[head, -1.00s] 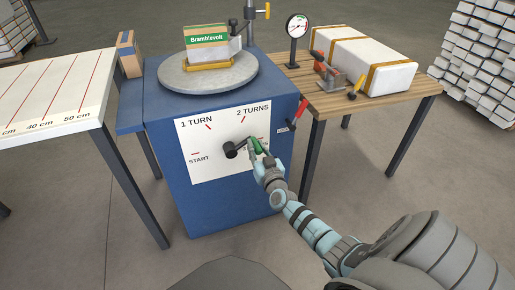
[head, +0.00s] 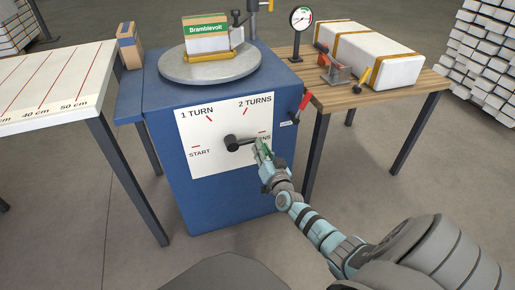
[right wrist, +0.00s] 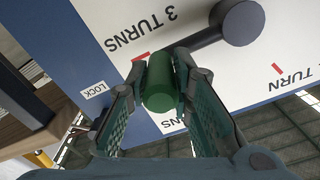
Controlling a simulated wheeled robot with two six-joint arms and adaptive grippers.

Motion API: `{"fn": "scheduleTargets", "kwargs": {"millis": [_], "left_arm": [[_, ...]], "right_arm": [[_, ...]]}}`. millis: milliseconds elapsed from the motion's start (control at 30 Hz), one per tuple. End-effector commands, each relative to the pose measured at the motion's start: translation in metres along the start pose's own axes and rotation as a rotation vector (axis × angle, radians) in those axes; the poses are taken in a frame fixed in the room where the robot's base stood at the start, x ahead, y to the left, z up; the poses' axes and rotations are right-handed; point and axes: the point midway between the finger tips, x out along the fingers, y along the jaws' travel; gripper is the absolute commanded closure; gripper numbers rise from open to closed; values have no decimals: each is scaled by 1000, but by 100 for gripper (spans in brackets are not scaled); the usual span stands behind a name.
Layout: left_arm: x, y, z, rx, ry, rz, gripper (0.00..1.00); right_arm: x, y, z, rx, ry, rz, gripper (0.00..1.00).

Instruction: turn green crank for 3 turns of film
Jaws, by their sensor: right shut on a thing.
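The crank has a dark hub (head: 231,143) on the white dial plate (head: 203,168) of a blue cabinet. Its dark arm (right wrist: 207,36) points right, close to the red mark by the "3 TURNS" label (right wrist: 144,27). My right gripper (head: 264,150) is shut on the green handle (right wrist: 160,82), with one finger on each side of it in the right wrist view. The gripper partly hides the "3 TURNS" label in the head view. A package marked Bramblevolt (head: 206,36) stands on the grey round turntable (head: 210,68). My left gripper is out of view.
A red lever (head: 302,103) juts from the cabinet's right edge by a LOCK label (head: 286,123). A wooden table (head: 375,98) at right holds a wrapped white parcel (head: 370,55) and a gauge (head: 301,20). A measuring table (head: 50,85) stands at left.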

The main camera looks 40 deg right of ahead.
Motion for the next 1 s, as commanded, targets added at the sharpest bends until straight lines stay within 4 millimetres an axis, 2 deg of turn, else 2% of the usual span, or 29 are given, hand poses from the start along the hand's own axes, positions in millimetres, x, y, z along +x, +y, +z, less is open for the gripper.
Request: {"fn": "scheduleTargets", "kwargs": {"millis": [33,500,533,667,1000], "left_arm": [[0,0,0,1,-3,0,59],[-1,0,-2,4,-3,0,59],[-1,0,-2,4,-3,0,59],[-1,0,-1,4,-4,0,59],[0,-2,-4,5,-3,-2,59]], "right_arm": [[-2,2,5,-2,-9,2,100],[-2,2,6,-3,-10,2,100],[-2,2,6,-3,-10,2,78],[-2,2,6,-3,-9,2,59],[-6,4,3,-3,-2,4,59]]}}
